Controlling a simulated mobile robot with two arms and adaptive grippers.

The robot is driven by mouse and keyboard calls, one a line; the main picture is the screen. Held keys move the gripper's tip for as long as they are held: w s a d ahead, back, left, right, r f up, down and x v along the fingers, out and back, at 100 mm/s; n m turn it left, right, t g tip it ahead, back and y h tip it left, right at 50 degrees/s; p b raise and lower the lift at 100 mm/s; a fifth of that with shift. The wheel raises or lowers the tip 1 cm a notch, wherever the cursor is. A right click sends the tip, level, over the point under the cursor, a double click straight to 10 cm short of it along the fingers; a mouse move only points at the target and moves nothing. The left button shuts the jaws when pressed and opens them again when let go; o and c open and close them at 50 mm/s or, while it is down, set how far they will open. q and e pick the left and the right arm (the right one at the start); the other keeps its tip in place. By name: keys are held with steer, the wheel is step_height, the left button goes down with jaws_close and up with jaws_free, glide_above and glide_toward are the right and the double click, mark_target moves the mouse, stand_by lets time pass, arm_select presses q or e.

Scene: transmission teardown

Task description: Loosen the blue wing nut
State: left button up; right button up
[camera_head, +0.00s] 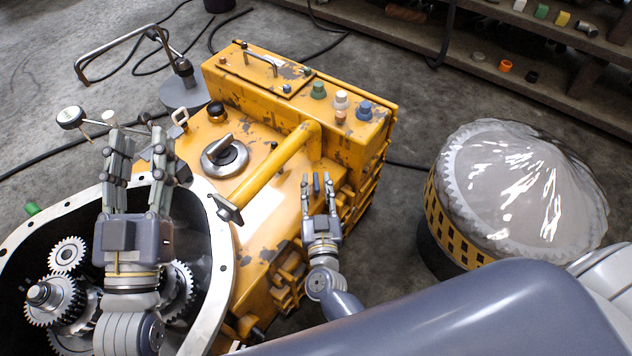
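A small blue knob-like part (364,110) stands on the back ledge of the yellow machine (262,150), right of a white cap and an orange cap. My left gripper (140,155) is open and seems empty, above the round housing opening and well left of the blue part. My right gripper (317,192) has its fingers apart, pointing up the picture beside the yellow machine's right side, below and apart from the blue part.
The open housing rim (228,262) encloses several gears (66,254). A thick yellow handle pipe (272,172) lies between my grippers. A wrapped drum (520,190) stands at right. A shelf (480,45) with small parts is at the back. Cables cross the floor.

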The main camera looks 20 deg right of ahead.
arm_select(q)
steer(key=shift+s+r+t, duration=0.25)
steer(key=shift+r+t, duration=0.1)
steer(key=shift+r, duration=0.2)
steer(key=shift+s+r+t, duration=0.2)
steer(key=shift+r+t, duration=0.15)
steer(key=shift+r, duration=0.15)
arm_select(e)
steer(key=shift+x, duration=1)
jaws_close()
arm_select(q)
steer(key=shift+w+f, duration=0.1)
